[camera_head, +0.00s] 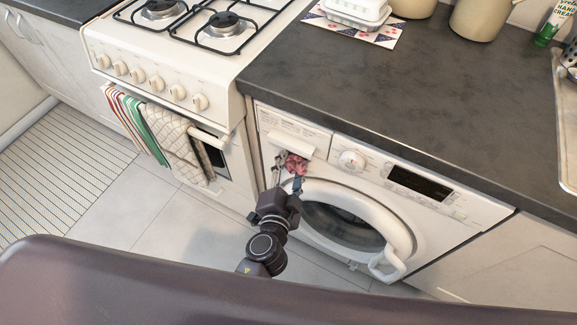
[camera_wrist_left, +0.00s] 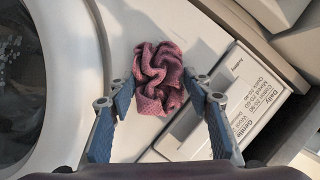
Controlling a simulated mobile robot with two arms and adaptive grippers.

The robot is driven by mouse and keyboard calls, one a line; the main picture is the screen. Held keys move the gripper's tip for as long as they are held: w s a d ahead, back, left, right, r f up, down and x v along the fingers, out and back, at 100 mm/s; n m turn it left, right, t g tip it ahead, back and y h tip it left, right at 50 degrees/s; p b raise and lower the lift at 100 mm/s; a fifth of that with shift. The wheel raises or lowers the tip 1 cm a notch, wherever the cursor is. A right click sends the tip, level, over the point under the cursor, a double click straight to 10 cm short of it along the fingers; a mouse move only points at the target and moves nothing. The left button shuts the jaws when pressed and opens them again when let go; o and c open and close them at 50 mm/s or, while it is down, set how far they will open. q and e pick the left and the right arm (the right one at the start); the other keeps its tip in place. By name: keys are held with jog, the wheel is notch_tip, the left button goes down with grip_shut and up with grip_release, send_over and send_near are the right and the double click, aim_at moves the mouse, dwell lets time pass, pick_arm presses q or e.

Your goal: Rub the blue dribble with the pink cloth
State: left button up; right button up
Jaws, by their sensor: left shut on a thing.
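My left gripper (camera_head: 289,176) is at the washing machine's front, just below the detergent drawer and left of the dial. It is shut on the pink cloth (camera_head: 296,162), which is crumpled and lies against or very close to the white front panel. In the left wrist view the cloth (camera_wrist_left: 158,78) sits bunched between the two blue-padded fingers of the gripper (camera_wrist_left: 160,97), beside the drawer with its printed label. I cannot make out the blue dribble in either view; the cloth and fingers cover part of the panel. My right gripper is not in view.
The washing machine's round door (camera_head: 345,222) is just below and right of the gripper. A cooker (camera_head: 160,75) with hanging towels (camera_head: 180,140) stands to the left. The dark counter (camera_head: 400,95) overhangs above. Tiled floor (camera_head: 150,210) lies open in front.

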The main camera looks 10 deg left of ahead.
aim_at(268, 145)
pick_arm(q)
jog(key=a, duration=0.1)
jog(key=w+a, duration=0.1)
jog(key=a, duration=0.1)
jog(key=shift+w+r+p, duration=0.1)
jog(key=shift+w+p, duration=0.1)
jog(key=shift+p, duration=0.2)
jog(key=shift+c, duration=0.4)
jog(key=shift+w+a+r+p, duration=0.1)
jog(key=shift+w+a+p, duration=0.15)
jog(key=shift+a, duration=0.5)
jog(key=shift+w+a+r+p, duration=0.1)
jog(key=shift+w+a, duration=0.25)
jog(key=shift+a, duration=0.4)
jog(key=shift+c, duration=1.1)
jog(key=shift+w+a+f, duration=0.1)
jog(key=shift+w+a, duration=0.2)
jog(key=shift+a, duration=0.5)
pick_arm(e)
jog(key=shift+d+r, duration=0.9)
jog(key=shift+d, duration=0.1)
